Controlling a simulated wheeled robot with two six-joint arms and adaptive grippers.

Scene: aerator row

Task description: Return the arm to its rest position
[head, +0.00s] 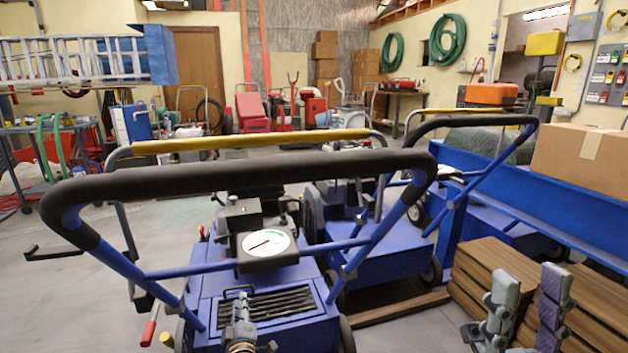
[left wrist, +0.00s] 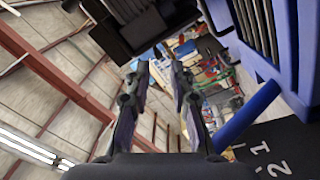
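My left gripper (head: 240,308) is low in the middle of the head view, in front of the slatted grille of the nearest blue aerator (head: 200,286). In the left wrist view its two fingers (left wrist: 160,78) stand apart with nothing between them. My right gripper (head: 528,290) is at the lower right of the head view, its two fingers pointing up and spread, with nothing between them. Most of both arms is out of view.
The aerator's black-gripped handle (head: 240,176) arches across the near view, above a white dial (head: 266,244). Stacked brown boards (head: 492,268) lie behind my right gripper. A blue trough (head: 545,190) and a cardboard box (head: 580,160) stand at right. Open floor shows at left.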

